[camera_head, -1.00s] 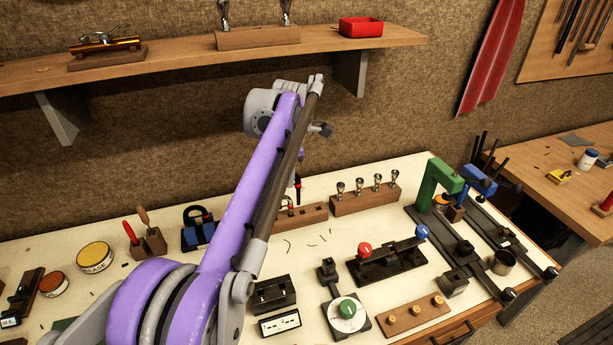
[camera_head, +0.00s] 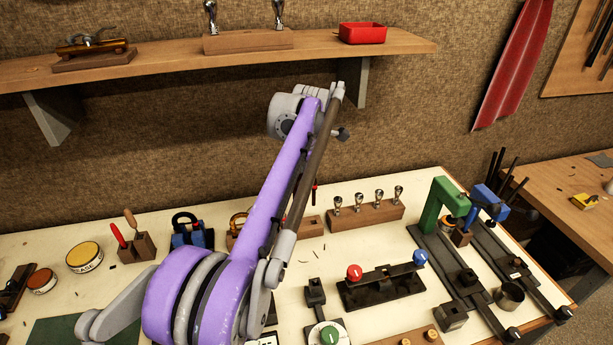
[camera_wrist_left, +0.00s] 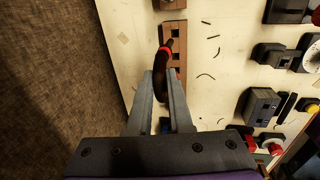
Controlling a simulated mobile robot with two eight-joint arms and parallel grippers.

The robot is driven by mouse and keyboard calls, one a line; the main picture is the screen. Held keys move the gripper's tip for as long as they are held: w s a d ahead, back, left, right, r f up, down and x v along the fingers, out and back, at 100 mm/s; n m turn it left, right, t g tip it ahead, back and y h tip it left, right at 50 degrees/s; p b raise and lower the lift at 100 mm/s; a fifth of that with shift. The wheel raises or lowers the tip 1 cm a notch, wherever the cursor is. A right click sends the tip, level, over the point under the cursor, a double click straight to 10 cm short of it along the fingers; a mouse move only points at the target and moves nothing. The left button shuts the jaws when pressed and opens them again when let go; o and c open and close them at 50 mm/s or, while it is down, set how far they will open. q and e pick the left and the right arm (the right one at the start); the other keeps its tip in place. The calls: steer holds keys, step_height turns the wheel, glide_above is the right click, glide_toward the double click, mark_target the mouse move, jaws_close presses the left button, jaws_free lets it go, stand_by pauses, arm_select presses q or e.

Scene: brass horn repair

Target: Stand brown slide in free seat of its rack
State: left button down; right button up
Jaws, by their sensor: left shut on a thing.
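My left gripper (camera_wrist_left: 161,78) is shut on the brown slide (camera_wrist_left: 160,85), a dark brown piece with a red band, in the left wrist view. In the head view the gripper is hidden behind my purple arm; only a dark piece with a red band (camera_head: 314,194) shows beside the arm. The brown wooden rack (camera_wrist_left: 181,20) has dark square seats and lies below the slide in the wrist view, apparently with a gap. In the head view the rack (camera_head: 312,228) is partly covered by my arm. My right gripper is not in view.
A wooden block with several silver mouthpieces (camera_head: 366,215) stands right of the rack. A blue clamp-like tool (camera_head: 190,236) stands to its left. A black fixture with red and blue knobs (camera_head: 382,288) is in front. The shelf (camera_head: 180,68) hangs above.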

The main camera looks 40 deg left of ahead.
arm_select(q)
step_height(320, 180, down, 6)
steer(key=b, duration=0.2)
steer(key=shift+r+b, duration=0.1)
steer(key=shift+b, duration=0.25)
steer(key=shift+p, duration=0.5)
stand_by(1.7)
steer(key=shift+f+b, duration=1.05)
steer(key=shift+f, duration=1)
steer(key=c, duration=0.8)
jaws_free()
steer(key=shift+o, duration=0.2)
steer(key=shift+r, duration=0.1)
